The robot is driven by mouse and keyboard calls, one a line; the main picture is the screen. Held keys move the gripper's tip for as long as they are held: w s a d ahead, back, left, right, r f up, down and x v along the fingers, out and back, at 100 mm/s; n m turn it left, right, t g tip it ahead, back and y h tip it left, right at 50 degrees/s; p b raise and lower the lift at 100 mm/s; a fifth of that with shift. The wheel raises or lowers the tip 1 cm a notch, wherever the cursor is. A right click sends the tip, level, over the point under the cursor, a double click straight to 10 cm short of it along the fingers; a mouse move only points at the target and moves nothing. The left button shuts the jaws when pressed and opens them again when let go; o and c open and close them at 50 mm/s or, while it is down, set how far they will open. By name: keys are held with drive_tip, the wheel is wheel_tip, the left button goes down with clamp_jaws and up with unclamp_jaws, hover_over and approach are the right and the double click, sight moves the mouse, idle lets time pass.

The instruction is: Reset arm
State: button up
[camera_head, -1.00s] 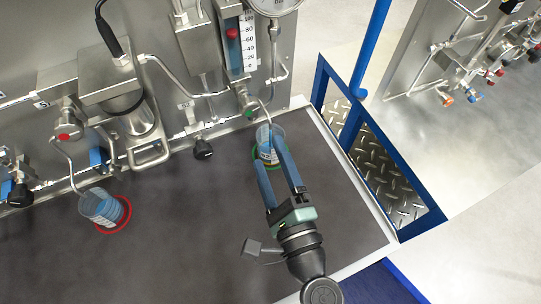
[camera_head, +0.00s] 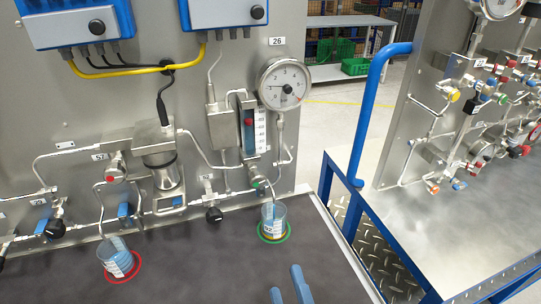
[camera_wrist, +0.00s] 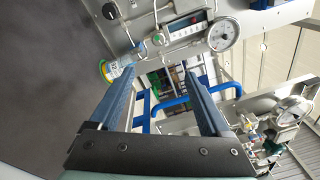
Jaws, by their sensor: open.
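My gripper (camera_head: 289,284) shows only its two blue fingertips at the bottom edge of the head view. In the wrist view my gripper (camera_wrist: 153,88) has its blue fingers wide apart with nothing between them. A clear beaker (camera_head: 274,219) with a label and bluish contents stands on the green ring (camera_head: 287,236) under a thin outlet tube, beyond and apart from the fingertips. The wrist view shows this beaker (camera_wrist: 112,70) left of the fingers. A second beaker (camera_head: 116,259) stands on the red ring (camera_head: 138,270) at the left.
The gauge panel (camera_head: 45,125) stands behind the dark worktop (camera_head: 200,265), with valves, tubes and a round gauge (camera_head: 284,84). A blue rail (camera_head: 365,110) rises at the right. The worktop between the beakers is clear.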

drive_tip(key=w+a+r+n+t+y, duration=0.1)
drive_tip(key=w+a+r+n, duration=0.15)
drive_tip(key=r+n, duration=0.4)
drive_tip(key=w+a+r+n+t, duration=0.1)
drive_tip(key=w+r+n, duration=0.2)
drive_tip(key=r, duration=0.6)
drive_tip(key=w+a+r+n+t+y, duration=0.15)
drive_tip(key=r+n, duration=0.25)
drive_tip(key=r, duration=0.4)
drive_tip(key=s+d+r+n+t+h, duration=0.1)
drive_tip(key=s+r+n+t+h, duration=0.2)
drive_tip(key=r, duration=1)
drive_tip(key=s+d+r+n+t+h, duration=0.1)
drive_tip(key=s+r+n+t+h, duration=0.2)
drive_tip(key=r, duration=1)
drive_tip(key=shift+s+n+h, duration=0.35)
drive_tip(key=shift+s+n, duration=0.2)
drive_tip(key=shift+s, duration=0.55)
